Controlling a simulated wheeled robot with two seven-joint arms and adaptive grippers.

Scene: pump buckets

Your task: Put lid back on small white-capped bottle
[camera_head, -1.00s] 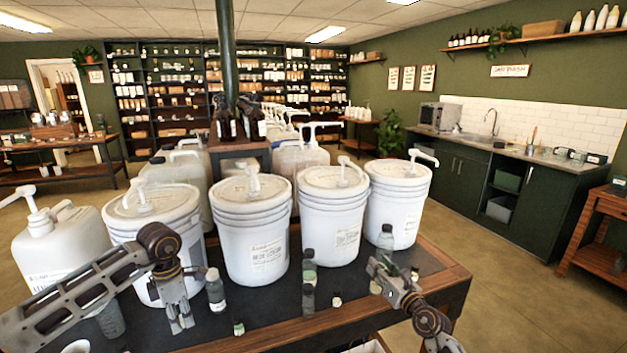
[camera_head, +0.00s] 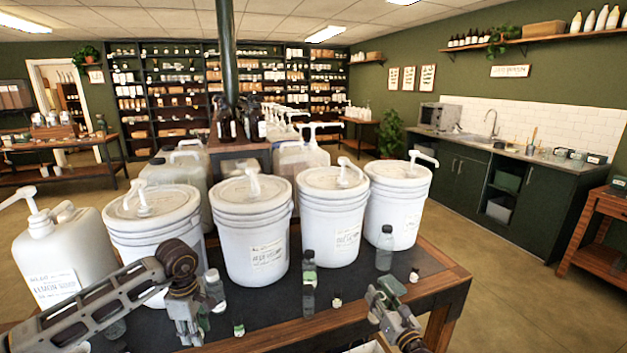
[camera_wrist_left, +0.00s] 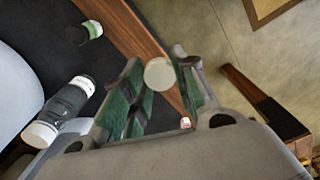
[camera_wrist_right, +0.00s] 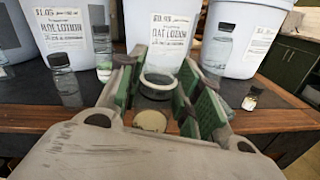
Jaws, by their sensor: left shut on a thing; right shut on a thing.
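My left gripper (camera_head: 188,338) is at the front edge of the table. In the left wrist view a round white piece (camera_wrist_left: 159,74), like a lid, sits between its fingers. My right gripper (camera_head: 374,298) is near the front right of the table. In the right wrist view a small round piece with a pale rim and greyish inside (camera_wrist_right: 158,82) is held between its fingers; I cannot tell whether it is a bottle mouth or a cap. A clear white-capped bottle (camera_head: 213,289) stands just right of my left gripper; it also shows in the left wrist view (camera_wrist_left: 62,108).
Large white pump buckets (camera_head: 252,225) line the back of the dark table (camera_head: 270,318). Clear dark-capped bottles (camera_head: 309,275) (camera_head: 384,250) and small labelled vials (camera_head: 238,328) (camera_head: 337,300) (camera_head: 414,275) stand in front. Open floor lies beyond the front edge.

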